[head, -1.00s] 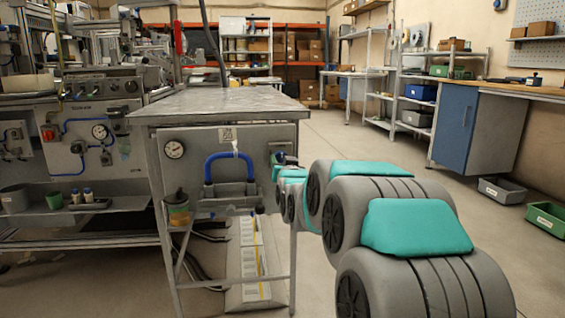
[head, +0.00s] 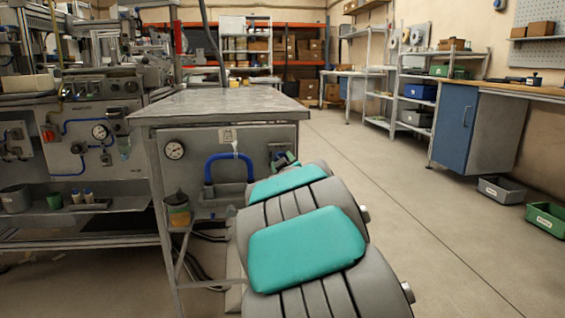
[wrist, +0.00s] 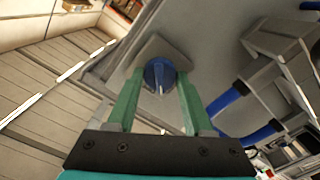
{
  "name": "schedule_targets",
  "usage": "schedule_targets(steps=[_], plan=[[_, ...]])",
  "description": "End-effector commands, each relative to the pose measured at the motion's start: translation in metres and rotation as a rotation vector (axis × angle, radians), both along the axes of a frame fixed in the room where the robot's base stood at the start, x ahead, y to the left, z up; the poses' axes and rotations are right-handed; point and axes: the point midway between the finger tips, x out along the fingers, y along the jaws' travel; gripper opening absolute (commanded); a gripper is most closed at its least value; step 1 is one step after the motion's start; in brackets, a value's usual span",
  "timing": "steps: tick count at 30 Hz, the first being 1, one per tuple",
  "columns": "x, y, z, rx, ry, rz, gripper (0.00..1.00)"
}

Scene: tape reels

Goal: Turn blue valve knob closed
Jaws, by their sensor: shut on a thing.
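The blue valve knob (wrist: 160,76) shows in the wrist view, mounted on a grey plate (wrist: 160,47) on the side of the metal bench. My gripper (wrist: 158,88) has its two green fingers on either side of the knob and is shut on it. A pale line marks the knob's face. In the head view my arm covers the knob and most of the gripper; only a bit of green finger shows at the bench's right end.
The metal bench (head: 215,103) carries a pressure gauge (head: 174,150) and a thick blue hose loop (head: 207,168) left of my arm. A jar (head: 177,209) sits at its left leg.

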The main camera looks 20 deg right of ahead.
Motion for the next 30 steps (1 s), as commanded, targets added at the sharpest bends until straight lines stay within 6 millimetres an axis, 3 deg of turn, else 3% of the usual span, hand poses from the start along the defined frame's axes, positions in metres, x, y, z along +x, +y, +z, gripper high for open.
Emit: schedule_targets(steps=[18, 30], plan=[[-0.0001, -0.0008, -0.0012, -0.539, 0.158, 0.0, 0.0], [-0.0004, -0.0013, -0.0024, -0.733, 0.216, -0.001, 0.0]])
